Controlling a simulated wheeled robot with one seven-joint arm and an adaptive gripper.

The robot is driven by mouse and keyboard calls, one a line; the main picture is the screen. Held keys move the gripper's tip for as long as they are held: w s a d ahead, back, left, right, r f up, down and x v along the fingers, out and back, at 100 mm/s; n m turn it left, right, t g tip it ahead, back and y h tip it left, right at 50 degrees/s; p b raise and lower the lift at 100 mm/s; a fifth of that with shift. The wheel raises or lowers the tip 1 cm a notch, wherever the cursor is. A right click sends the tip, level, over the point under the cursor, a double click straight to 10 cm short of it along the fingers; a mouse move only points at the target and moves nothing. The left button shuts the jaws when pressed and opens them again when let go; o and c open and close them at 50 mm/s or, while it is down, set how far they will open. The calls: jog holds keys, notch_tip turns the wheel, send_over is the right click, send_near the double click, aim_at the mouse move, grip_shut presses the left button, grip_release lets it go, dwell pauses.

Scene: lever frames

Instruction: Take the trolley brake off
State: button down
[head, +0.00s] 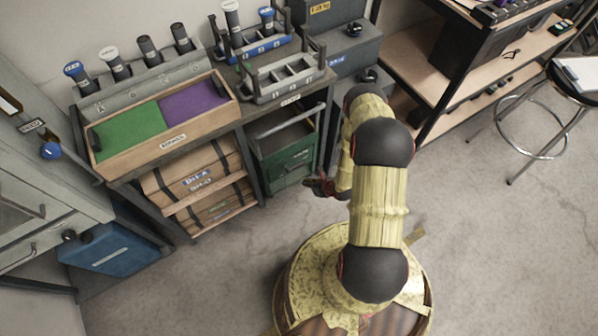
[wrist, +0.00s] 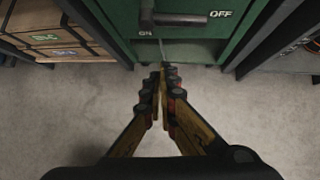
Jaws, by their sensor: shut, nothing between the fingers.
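The green trolley (head: 285,165) stands under the workbench in the head view, and its green front (wrist: 185,50) fills the top of the wrist view. A dark brake lever (wrist: 182,19) lies roughly level on that front. Its right end is beside the white OFF mark (wrist: 221,14), and its left part is above the ON mark (wrist: 145,34). My gripper (wrist: 161,72) is shut and empty, its tips pointing at the trolley below the lever and apart from it. In the head view my gripper (head: 318,187) is small and partly hidden by my arm.
Labelled boxes (head: 200,178) sit on the shelf left of the trolley. A workbench top with a green and purple tray (head: 165,140) is above them. Grey cabinets stand at the left, a shelf rack and stool (head: 545,110) at the right. The concrete floor (head: 500,260) is open in front.

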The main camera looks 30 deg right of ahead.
aim_at(296, 167)
jog(key=w+d+f+m+h+b, duration=0.1)
jog(key=w+d+f+b, duration=0.1)
jog(key=w+f+b, duration=0.45)
jog(key=shift+w+d+r+p, duration=0.1)
jog(key=shift+w+r+p, duration=0.2)
jog(key=shift+r, duration=0.35)
jog(key=shift+w+r+p, duration=0.2)
jog(key=shift+w+r, duration=0.2)
jog(key=shift+r, duration=0.2)
jog(key=shift+s+r, duration=0.1)
